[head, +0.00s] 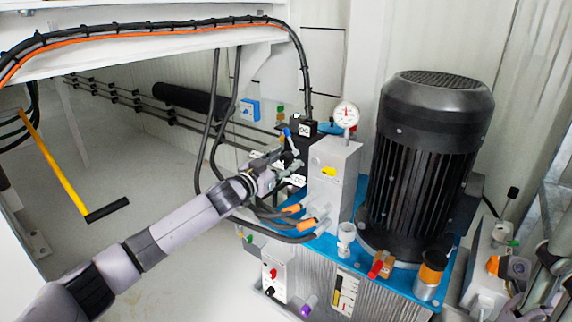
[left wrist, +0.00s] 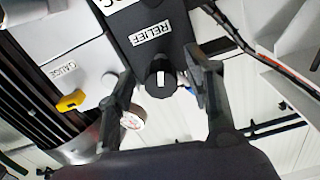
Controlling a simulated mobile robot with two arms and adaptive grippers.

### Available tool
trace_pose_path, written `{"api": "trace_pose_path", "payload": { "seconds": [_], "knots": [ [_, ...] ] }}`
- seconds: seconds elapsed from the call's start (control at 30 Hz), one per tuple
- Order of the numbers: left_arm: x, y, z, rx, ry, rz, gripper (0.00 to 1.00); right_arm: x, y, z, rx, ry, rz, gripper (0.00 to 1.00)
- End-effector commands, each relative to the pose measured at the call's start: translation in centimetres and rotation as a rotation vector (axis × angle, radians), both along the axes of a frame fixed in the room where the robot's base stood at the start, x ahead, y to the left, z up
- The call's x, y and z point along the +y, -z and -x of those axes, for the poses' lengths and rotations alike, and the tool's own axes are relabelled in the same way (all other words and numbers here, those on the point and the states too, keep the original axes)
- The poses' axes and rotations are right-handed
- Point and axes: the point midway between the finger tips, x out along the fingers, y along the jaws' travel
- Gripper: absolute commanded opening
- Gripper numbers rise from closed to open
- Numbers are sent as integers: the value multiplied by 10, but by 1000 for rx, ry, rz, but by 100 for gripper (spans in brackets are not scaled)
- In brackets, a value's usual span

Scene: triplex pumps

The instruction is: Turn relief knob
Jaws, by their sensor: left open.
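The relief knob (left wrist: 160,78) is a round black knob with a white mark, on a black block (left wrist: 155,12) below a white RELIEF label (left wrist: 150,34). My left gripper (left wrist: 165,74) is open, with one finger on each side of the knob in the left wrist view. I cannot tell whether either finger touches it. In the head view my left gripper (head: 284,160) reaches the black valve block beside the grey manifold (head: 334,185). I cannot make out the knob there. My right gripper does not show clearly.
A dial gauge (head: 346,115) stands above the manifold, and a large black motor (head: 421,160) is to its right. Black hoses (head: 222,110) hang close to my left wrist. A yellow-handled bar (head: 56,165) is at the left. The floor below my arm is open.

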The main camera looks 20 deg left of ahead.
Motion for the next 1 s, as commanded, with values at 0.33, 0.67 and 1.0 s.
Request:
{"api": "trace_pose_path", "payload": {
  "seconds": [0.33, 0.67, 1.0],
  "knots": [
    [-4, -1, -11, 0, 0, -1, 48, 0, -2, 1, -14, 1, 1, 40],
    [-4, -1, -11, 0, 0, -1, 34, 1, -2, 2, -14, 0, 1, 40],
    [-4, -1, -11, 0, 0, -1, 12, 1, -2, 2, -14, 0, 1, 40]
  ]
}}
